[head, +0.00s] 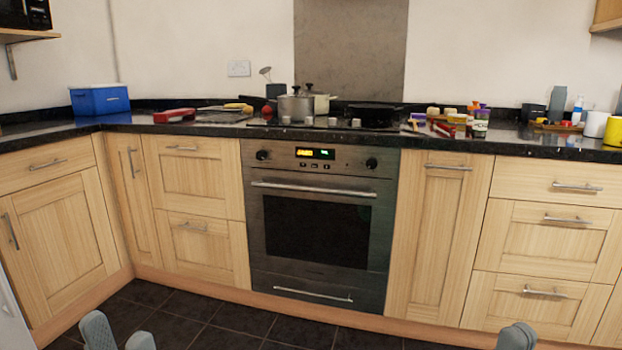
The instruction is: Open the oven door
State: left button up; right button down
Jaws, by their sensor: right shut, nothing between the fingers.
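The oven (322,160) is built into the row of wooden cabinets at the centre of the head view. Its door (318,231) is closed, with a dark glass window and a horizontal metal bar handle (313,189) along the top. My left gripper (119,338) shows at the bottom left edge, its two grey fingertips apart and empty. My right gripper (517,336) shows at the bottom right edge, shut and empty. Both are in front of the cabinets, well apart from the oven, and their lower parts are cut off by the frame.
A drawer handle (313,295) runs across the panel below the door. Wooden cabinets with bar handles flank the oven. The dark counter above holds a blue box (100,99), a pot (296,106) and several small items. The dark tiled floor (240,326) before the oven looks clear.

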aim_at(323, 227)
jog(key=i+l, duration=0.15)
jog(key=i, duration=0.35)
jog(key=i+l, duration=0.1)
jog(key=i, duration=0.4)
jog(key=i+l+u, duration=0.1)
jog(key=i, duration=0.4)
